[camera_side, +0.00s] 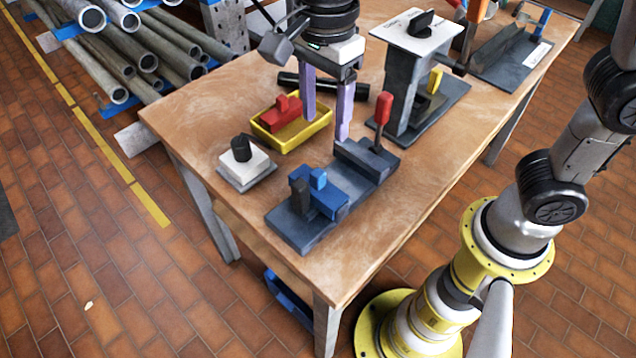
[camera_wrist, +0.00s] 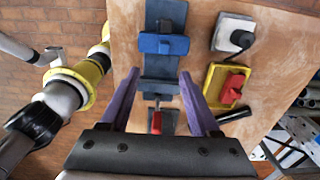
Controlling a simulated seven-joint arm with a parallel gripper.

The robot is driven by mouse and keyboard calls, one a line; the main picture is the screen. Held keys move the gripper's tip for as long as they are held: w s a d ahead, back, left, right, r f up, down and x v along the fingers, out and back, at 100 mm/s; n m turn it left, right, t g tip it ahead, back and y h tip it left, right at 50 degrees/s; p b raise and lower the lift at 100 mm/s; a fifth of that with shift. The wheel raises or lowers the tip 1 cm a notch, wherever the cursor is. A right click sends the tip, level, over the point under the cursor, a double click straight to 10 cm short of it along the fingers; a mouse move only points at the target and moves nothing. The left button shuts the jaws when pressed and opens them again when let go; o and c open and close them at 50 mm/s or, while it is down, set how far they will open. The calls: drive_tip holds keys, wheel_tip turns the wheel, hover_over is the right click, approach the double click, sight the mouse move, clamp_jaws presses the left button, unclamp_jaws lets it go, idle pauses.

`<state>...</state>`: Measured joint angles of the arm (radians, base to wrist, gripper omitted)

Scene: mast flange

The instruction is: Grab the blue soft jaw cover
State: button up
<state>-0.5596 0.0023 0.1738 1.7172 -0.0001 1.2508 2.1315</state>
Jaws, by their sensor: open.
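The blue soft jaw cover (camera_side: 328,203) sits on the near end of a grey-blue vise (camera_side: 294,231), beside a dark upright post. In the wrist view the cover (camera_wrist: 150,44) lies across the vise, ahead of my fingertips and roughly centred between them. My gripper (camera_side: 325,129) has two purple fingers spread apart with nothing between them. It hangs above the table, behind the cover and near the yellow tray in the side view. In the wrist view my gripper (camera_wrist: 158,74) points toward the vise. The red vise handle (camera_wrist: 157,122) shows between the fingers.
A yellow tray (camera_side: 316,128) holds a red block (camera_side: 283,110). A white block with a black knob (camera_side: 245,167) stands left of the vise. A black cylinder (camera_wrist: 233,115) lies behind the tray. A tall grey stand (camera_side: 398,90) rises at the back right. The table's front corner is bare.

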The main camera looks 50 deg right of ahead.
sight(318, 172)
wheel_tip(318, 172, down, 8)
drive_tip(key=shift+f, duration=0.1)
drive_tip(key=shift+w+a+f, duration=0.1)
drive_tip(key=shift+w+f, duration=0.05)
drive_tip(key=shift+f, duration=0.7)
drive_tip(key=shift+w+a+f, duration=0.1)
drive_tip(key=shift+f, duration=0.75)
drive_tip(key=shift+w+a+f, duration=0.1)
drive_tip(key=shift+w+f, duration=0.05)
drive_tip(key=shift+f, duration=0.7)
clamp_jaws()
